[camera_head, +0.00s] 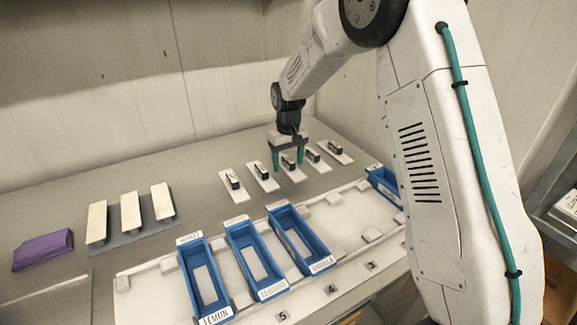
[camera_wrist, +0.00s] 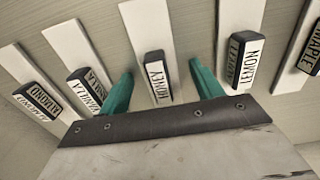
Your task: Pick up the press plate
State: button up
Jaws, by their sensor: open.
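Several press plates, white strips with a dark labelled grip block on each, lie in a row on the table. The middle one, labelled HONEY (camera_wrist: 156,70), also shows in the head view (camera_head: 297,175). My gripper (camera_head: 290,166) is open above it, and its teal fingers (camera_wrist: 161,76) stand on either side of the HONEY block with gaps. To the left in the wrist view are VANILLA (camera_wrist: 88,92) and ALMOND (camera_wrist: 38,101); to the right are LEMON (camera_wrist: 244,60) and MAPLE (camera_wrist: 310,52). I cannot tell how far the fingertips are above the table.
Blue open boxes (camera_head: 203,278) stand in a white rack (camera_head: 150,290) in front of the plates, one labelled LEMON; another box (camera_head: 384,180) is at right. A wall stands behind.

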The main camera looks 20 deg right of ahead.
jog(key=c, duration=1.2)
jog(key=shift+r, duration=0.15)
